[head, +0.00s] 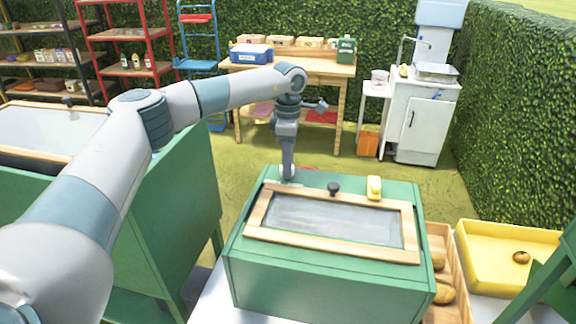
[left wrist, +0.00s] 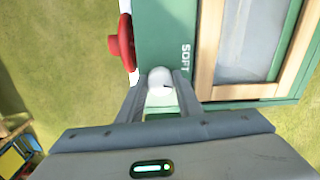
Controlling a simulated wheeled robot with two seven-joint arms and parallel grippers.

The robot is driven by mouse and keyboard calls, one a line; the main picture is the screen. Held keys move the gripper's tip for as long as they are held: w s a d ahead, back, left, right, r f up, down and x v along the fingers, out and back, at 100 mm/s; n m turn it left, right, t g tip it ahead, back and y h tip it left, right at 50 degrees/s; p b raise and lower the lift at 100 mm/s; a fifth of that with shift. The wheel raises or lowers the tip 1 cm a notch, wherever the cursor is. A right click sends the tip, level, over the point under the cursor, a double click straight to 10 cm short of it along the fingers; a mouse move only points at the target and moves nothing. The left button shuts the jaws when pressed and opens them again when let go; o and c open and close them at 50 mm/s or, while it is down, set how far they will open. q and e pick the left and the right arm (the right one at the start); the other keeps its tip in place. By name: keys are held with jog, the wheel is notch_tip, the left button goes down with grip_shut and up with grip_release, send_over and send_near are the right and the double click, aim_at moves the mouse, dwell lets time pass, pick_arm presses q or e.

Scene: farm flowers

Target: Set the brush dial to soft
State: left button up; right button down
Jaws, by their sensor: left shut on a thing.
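The green box (head: 330,285) stands on the table in front of me, with a wood-framed window lid on top. My left gripper (head: 288,172) reaches down to its back left corner. In the left wrist view, the gripper (left wrist: 160,98) is shut on a pale round knob, the brush dial (left wrist: 160,78), between its fingertips. The word SOFT (left wrist: 186,55) is printed on the green top close beside the dial. A small dark mark shows on the dial's lower right; I cannot tell which setting it points to. My right gripper is not in view.
A red wheel with a knob (left wrist: 122,42) sits at the box's side near the dial. A yellow tray (head: 480,285) and a wooden crate (head: 455,270) stand at right.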

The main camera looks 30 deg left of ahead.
pick_arm(q)
jog(key=n, duration=0.2)
jog(key=shift+n+b, duration=0.35)
jog(key=shift+n, duration=0.05)
jog(key=n+b, duration=0.1)
jog(key=n, duration=0.3)
jog(key=shift+w+a+n, duration=0.1)
jog(key=shift+n, duration=0.2)
jog(key=n, duration=0.4)
jog(key=shift+r+n, duration=0.1)
jog(key=shift+n, duration=0.2)
jog(key=shift+a+n+b, duration=0.1)
jog(key=shift+n+b, duration=0.2)
jog(key=shift+n, duration=0.3)
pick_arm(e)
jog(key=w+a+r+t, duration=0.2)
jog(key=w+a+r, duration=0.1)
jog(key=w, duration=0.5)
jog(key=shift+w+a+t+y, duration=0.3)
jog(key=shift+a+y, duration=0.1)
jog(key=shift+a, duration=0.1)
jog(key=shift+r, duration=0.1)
pick_arm(q)
jog(key=o, duration=1)
jog(key=shift+o, duration=0.2)
